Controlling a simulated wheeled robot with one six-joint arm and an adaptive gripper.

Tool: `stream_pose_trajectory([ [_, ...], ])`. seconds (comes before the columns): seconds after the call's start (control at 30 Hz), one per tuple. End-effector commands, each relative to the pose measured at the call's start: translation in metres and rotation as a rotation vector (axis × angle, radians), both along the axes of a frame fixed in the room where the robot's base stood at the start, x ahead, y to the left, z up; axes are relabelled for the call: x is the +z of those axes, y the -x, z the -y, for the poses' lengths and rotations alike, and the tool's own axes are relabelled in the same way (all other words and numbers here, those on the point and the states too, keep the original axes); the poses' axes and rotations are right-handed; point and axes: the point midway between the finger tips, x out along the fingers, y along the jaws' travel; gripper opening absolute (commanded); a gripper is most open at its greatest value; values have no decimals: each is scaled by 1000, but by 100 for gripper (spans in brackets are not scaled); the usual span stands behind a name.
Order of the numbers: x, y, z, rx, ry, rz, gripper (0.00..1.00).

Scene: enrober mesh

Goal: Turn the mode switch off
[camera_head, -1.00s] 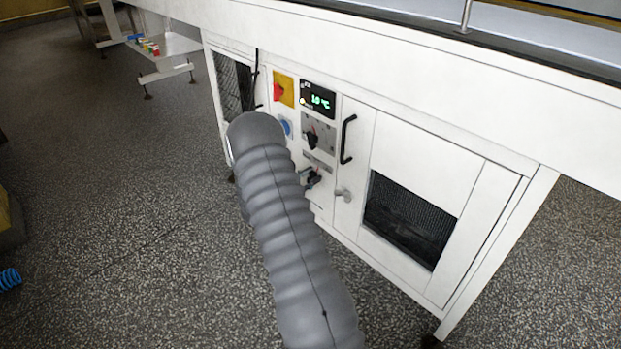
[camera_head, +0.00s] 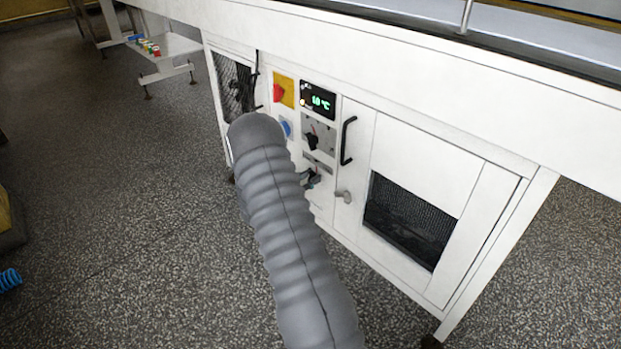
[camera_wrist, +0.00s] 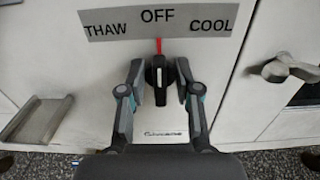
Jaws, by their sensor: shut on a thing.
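The mode switch (camera_wrist: 159,72) is a black knob in the wrist view, upright, with a red pointer line at its top directed at OFF. Its grey label plate (camera_wrist: 206,32) reads THAW at left, OFF in the middle and COOL at right. My gripper (camera_wrist: 160,84) is shut on the knob, with one finger at each side. In the head view my gripper (camera_head: 311,180) is small and dark at the lower control panel, partly behind my grey arm. The knob cannot be made out clearly there.
Above are a green-lit temperature display (camera_head: 318,101), another black knob (camera_head: 313,138) and a red switch on a yellow plate (camera_head: 283,91). A black door handle (camera_head: 348,140) and a grey latch (camera_head: 344,196) stand out at right. A grey handle (camera_wrist: 38,119) lies left in the wrist view.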

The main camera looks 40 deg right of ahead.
Motion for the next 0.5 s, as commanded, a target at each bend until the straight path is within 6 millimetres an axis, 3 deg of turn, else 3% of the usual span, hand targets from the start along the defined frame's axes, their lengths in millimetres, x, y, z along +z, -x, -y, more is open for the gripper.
stream_pose_trajectory([
  [0.37,0,0,0,-1,0,0,38],
  [0.5,0,1,-10,1,0,0,38],
])
